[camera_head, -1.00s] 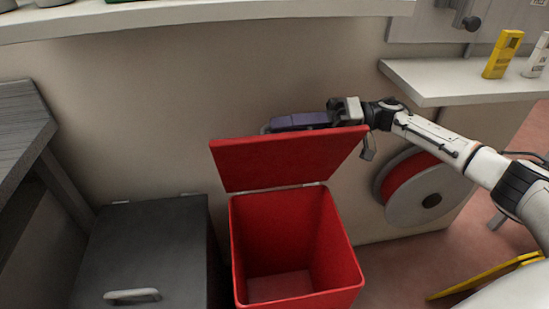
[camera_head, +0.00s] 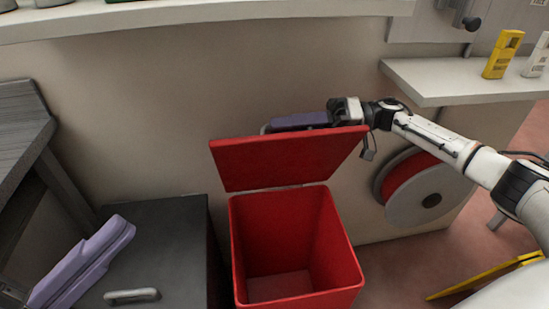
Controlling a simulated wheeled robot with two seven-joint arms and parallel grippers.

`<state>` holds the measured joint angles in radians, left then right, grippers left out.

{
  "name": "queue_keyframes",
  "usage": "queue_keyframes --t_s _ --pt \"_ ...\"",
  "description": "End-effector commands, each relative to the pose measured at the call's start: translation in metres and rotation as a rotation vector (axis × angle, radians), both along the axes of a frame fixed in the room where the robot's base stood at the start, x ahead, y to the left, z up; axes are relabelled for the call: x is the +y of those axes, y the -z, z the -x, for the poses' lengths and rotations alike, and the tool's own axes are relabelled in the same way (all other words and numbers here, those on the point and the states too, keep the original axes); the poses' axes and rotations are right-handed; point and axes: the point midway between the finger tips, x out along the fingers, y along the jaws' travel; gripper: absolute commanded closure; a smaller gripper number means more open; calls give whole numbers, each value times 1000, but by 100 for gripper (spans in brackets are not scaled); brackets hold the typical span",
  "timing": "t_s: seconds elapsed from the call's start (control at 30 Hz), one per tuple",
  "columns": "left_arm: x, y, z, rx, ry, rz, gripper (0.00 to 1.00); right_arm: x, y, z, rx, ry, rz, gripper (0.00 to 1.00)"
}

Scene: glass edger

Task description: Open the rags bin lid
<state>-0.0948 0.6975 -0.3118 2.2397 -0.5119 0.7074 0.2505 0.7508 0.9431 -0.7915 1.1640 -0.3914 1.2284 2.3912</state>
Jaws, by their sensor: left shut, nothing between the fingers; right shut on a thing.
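The red rags bin (camera_head: 340,250) stands against the wall, and I see down into its empty-looking inside. Its red lid (camera_head: 285,160) is raised on the back hinge and stands up, leaning toward the wall. My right gripper (camera_head: 285,122) reaches in from the right at the lid's top edge, its purple fingers lying along the back side. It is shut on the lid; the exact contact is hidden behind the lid. My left gripper (camera_head: 118,232), also with purple fingers, is at the lower left above the dark bin, shut and empty, well apart from the red bin.
A dark grey bin (camera_head: 165,245) with a closed lid and a light handle (camera_head: 132,296) stands left of the red bin. A grey bench (camera_head: 22,125) is at the far left. A white shelf (camera_head: 430,80) and a red hose reel (camera_head: 410,185) are on the right.

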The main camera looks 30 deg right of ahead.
Motion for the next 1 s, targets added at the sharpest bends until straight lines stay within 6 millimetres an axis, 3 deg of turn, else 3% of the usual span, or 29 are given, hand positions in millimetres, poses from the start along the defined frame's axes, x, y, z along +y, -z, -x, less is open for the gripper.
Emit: queue_keyframes --t_s 0.27,0.5,0.7,1.0 --pt "-32 50 -60 -199 -75 -87 100 -1 4 1 4 1 7 100" --pt "-94 103 -109 -477 -76 -229 100 -1 4 1 4 1 7 100" --pt "-137 137 -129 -685 -29 -335 100 -1 5 1 4 0 8 100" --pt "-163 153 -135 -796 6 -387 100 -1 5 1 4 0 8 100"
